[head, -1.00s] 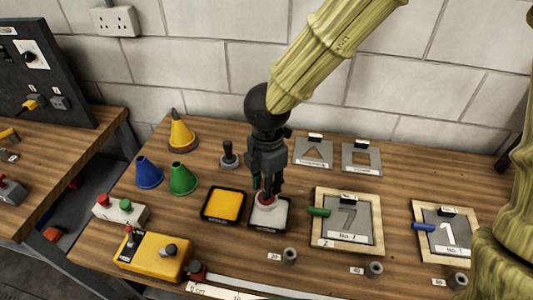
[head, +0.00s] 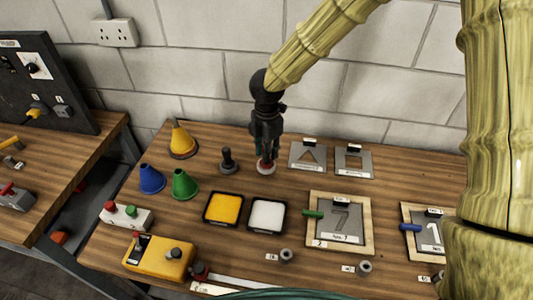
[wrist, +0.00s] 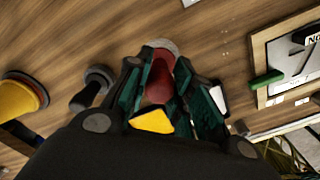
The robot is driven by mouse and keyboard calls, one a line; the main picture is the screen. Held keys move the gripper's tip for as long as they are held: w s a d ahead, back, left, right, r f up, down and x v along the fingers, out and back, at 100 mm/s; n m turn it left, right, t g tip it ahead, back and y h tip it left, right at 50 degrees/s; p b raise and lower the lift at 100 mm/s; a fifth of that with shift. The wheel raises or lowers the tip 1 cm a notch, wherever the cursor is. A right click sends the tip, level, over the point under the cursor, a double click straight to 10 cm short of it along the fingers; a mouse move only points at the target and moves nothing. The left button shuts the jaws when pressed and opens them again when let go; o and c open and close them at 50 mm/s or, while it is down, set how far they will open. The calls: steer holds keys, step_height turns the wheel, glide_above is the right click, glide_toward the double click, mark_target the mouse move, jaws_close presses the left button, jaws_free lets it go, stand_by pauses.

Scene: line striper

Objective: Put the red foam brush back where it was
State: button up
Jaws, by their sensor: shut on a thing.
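My gripper (head: 266,153) is shut on the red foam brush (head: 265,168), which has a red handle and a pale round foam base. The brush is upright at the back of the table, right of a dark-handled brush (head: 228,160) and left of the grey stencil plates. In the wrist view the red brush (wrist: 160,88) sits between the dark green finger pads. I cannot tell whether its base touches the wood. The white paint pad (head: 268,215) and the yellow paint pad (head: 223,208) lie in front of it.
A yellow cone (head: 182,140), a blue cone (head: 151,179) and a green cone (head: 184,184) stand to the left. A triangle stencil (head: 308,156) and a square stencil (head: 353,162) lie close on the right. A framed number 7 stencil (head: 340,222) is nearer the front.

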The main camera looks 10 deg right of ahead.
steer(key=shift+w+p, duration=0.3)
step_height(320, 180, down, 4)
steer(key=shift+w+r+p, duration=0.1)
steer(key=shift+r+p, duration=0.15)
steer(key=shift+p, duration=0.55)
steer(key=shift+d, duration=0.1)
steer(key=shift+f, duration=0.15)
steer(key=o, duration=0.9)
step_height(320, 180, up, 12)
steer(key=b, duration=0.3)
